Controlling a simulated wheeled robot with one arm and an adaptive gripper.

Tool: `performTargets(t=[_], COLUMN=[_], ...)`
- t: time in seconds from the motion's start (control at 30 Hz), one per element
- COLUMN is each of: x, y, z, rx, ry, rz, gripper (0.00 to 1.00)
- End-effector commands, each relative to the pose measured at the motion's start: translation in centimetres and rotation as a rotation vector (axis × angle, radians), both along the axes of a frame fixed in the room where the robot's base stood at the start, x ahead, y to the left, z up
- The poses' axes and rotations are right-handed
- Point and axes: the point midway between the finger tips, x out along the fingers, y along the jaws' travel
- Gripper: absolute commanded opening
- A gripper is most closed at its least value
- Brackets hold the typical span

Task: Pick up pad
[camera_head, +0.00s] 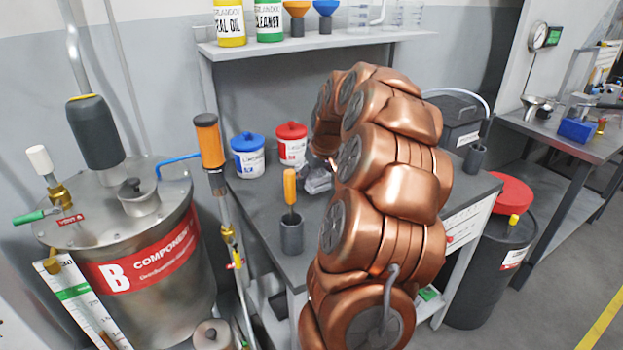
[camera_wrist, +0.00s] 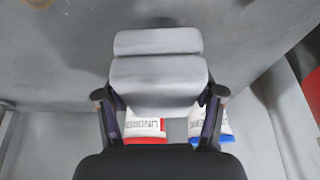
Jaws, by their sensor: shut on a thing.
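The pad (camera_wrist: 158,80) is a light grey, soft-looking block in two sections, in the middle of the wrist view. My gripper (camera_wrist: 160,105) has one dark finger on each side of it and is shut on it. In the head view my copper-coloured arm covers most of the gripper. A small crumpled grey patch beside the arm (camera_head: 318,181) may be the pad, but I cannot tell. A dark grey surface lies behind the pad in the wrist view.
A blue-lidded tub (camera_head: 248,157) and a red-lidded tub (camera_head: 291,146) stand at the back of the grey bench (camera_head: 258,205). A dark cup (camera_head: 291,235) with an orange-handled tool stands near its front. A shelf (camera_head: 330,38) with bottles is above. A steel tank (camera_head: 150,255) stands left.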

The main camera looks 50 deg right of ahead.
Motion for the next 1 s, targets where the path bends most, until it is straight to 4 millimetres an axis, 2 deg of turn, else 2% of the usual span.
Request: performTargets(t=[0.27, 0.7, 1.0], x=[-2.8, -10.2, -13.1], y=[0.8, 3.2, 4.2], z=[0.4, 1.0, 1.4], rx=[-0.002, -0.001, -0.001], ry=[-0.006, -0.004, -0.003], rz=[-0.002, -0.002, -0.001], gripper=[0.33, 0.33, 0.33])
